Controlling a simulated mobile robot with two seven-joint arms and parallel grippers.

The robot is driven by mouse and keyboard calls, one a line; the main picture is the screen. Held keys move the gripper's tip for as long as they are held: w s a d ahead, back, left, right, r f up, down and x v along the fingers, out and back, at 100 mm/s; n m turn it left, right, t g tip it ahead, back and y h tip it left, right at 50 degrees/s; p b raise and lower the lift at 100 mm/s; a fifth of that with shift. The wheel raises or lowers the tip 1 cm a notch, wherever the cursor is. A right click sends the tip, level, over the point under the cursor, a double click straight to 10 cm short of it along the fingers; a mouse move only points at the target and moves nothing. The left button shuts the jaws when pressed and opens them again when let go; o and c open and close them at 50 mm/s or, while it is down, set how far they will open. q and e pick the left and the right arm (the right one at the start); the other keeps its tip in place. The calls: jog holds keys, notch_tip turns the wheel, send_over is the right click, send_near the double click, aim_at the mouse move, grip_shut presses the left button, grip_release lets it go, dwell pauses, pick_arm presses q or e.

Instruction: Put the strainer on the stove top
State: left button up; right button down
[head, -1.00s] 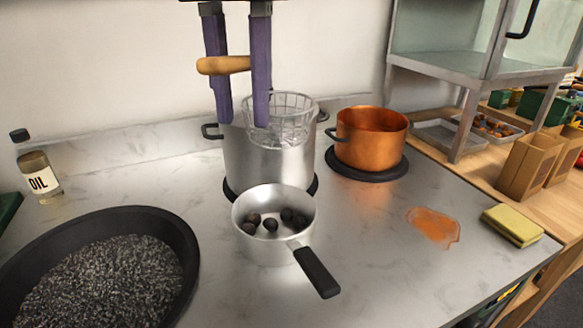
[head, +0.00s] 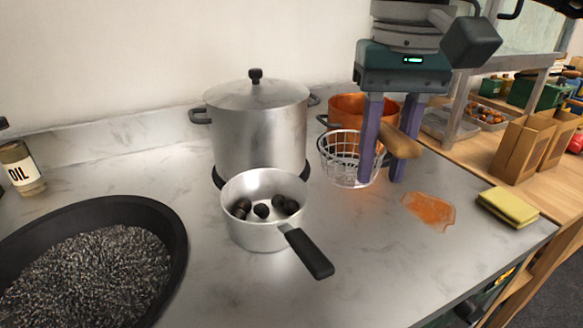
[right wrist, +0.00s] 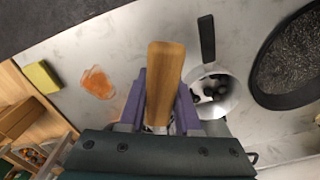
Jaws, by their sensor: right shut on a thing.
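The strainer (head: 345,165) is a wire basket with a wooden handle (head: 403,143). My right gripper (head: 388,172) is shut on the handle, with the basket upright to its left, in front of the copper pot (head: 345,103). I cannot tell whether the basket touches the pale marbled stove top (head: 355,240) or hangs just above it. In the right wrist view the wooden handle (right wrist: 165,80) stands between the purple fingers, and the basket is mostly hidden behind the gripper. My left gripper is not in view.
A lidded steel pot (head: 258,135) stands at the back. A saucepan (head: 262,235) with dark chestnuts is in front of it. A black pan (head: 170,220) is at the left. An orange spill (head: 430,210) and a sponge (head: 508,206) lie at the right. The front middle is clear.

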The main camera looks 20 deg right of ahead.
aim_at(390, 129)
notch_tip(390, 129, down, 8)
jog(key=shift+f, duration=0.2)
jog(key=shift+f, duration=0.1)
jog(key=c, duration=0.6)
grip_release()
notch_tip(390, 129, up, 12)
jog(key=shift+r+b, duration=0.15)
jog(key=shift+b, duration=0.25)
